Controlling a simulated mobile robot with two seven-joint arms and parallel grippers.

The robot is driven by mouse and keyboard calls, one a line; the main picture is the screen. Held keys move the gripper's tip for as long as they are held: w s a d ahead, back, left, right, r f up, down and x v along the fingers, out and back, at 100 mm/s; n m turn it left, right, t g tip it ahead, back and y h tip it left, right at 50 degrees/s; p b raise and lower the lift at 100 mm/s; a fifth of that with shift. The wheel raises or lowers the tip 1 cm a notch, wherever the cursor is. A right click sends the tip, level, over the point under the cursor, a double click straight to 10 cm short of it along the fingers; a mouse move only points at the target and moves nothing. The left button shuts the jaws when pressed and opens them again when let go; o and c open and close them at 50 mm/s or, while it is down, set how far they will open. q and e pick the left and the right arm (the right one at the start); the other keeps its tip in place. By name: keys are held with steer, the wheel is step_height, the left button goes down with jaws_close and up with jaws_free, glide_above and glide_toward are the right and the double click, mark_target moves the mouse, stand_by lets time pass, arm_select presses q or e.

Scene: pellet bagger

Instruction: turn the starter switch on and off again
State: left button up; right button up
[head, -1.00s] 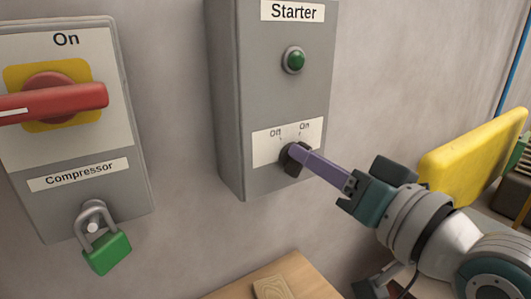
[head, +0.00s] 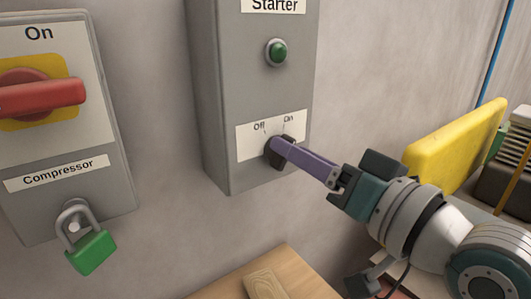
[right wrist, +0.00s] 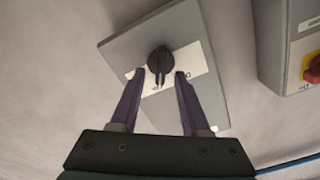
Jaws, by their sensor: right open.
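The starter switch (head: 275,158) is a dark rotary knob under the Off and On marks on the grey Starter box (head: 226,95). A purple finger partly covers it in the head view. In the right wrist view the knob (right wrist: 160,62) shows whole, upside down, its grip seeming to lean toward On; I cannot tell its exact setting. My right gripper (head: 277,147) is at the knob. Its two purple fingers (right wrist: 161,74) are open, one on either side of the grip, with gaps visible. My left gripper is not in view.
A green lamp (head: 276,52) sits above the switch. At left is the Compressor box (head: 70,205) with a red handle (head: 42,97) and a green padlock (head: 92,252). A wooden surface (head: 235,280) lies below; a yellow panel (head: 455,150) stands at right.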

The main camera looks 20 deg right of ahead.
steer(key=b+v, duration=0.1)
steer(key=v, duration=0.8)
